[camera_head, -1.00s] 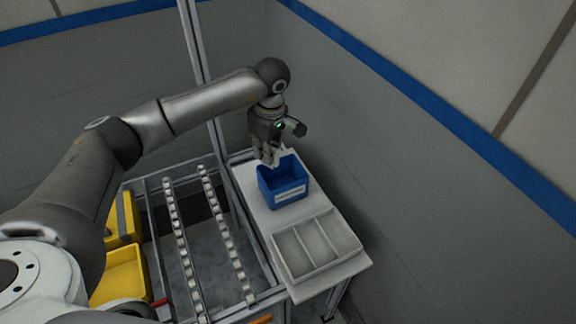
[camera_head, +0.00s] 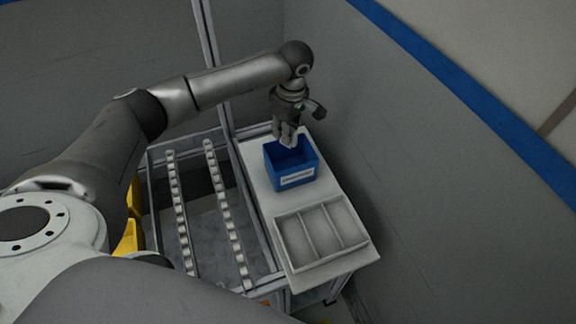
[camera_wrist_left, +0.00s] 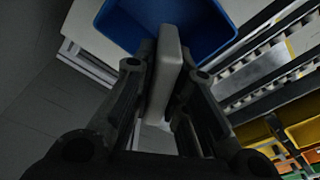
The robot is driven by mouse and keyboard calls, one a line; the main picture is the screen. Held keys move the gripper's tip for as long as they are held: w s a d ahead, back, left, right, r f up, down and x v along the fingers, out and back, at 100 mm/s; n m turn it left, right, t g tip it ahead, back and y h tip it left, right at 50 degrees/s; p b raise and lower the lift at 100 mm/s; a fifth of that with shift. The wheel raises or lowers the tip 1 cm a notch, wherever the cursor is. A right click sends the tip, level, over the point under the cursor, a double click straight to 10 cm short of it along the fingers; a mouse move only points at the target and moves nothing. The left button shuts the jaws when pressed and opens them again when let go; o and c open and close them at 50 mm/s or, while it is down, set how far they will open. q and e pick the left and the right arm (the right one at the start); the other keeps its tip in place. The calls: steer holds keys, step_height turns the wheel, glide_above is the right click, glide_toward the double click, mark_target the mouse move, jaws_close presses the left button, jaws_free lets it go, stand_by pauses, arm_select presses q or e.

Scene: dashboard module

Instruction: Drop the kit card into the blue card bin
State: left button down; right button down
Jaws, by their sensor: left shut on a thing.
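The blue card bin (camera_head: 293,179) stands on a white side table, with a white label on its front. It also shows at the top of the left wrist view (camera_wrist_left: 215,22). My left gripper (camera_head: 287,143) points down over the bin's back left part. In the left wrist view my left gripper (camera_wrist_left: 163,88) is shut on the kit card (camera_wrist_left: 168,62), a pale slab seen edge-on between the fingers. The card's far end shows against the bin's blue interior. I cannot tell how far the card reaches down into it. My right gripper is not in view.
A grey tray with several compartments (camera_head: 279,229) sits on the white table (camera_head: 257,180) in front of the bin. A metal post (camera_head: 211,65) rises behind, and a wall closes the right side.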

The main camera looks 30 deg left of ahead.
arm_select(q)
steer(key=c, duration=1.4)
jaws_free()
steer(key=shift+o, duration=0.2)
steer(key=shift+r, duration=0.2)
step_height(320, 180, up, 12)
steer(key=d, duration=0.1)
steer(key=shift+s+d+f, duration=0.15)
steer(key=shift+s+d, duration=0.05)
steer(key=shift+d, duration=0.05)
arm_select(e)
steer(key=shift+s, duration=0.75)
arm_select(q)
steer(key=shift+f, duration=0.1)
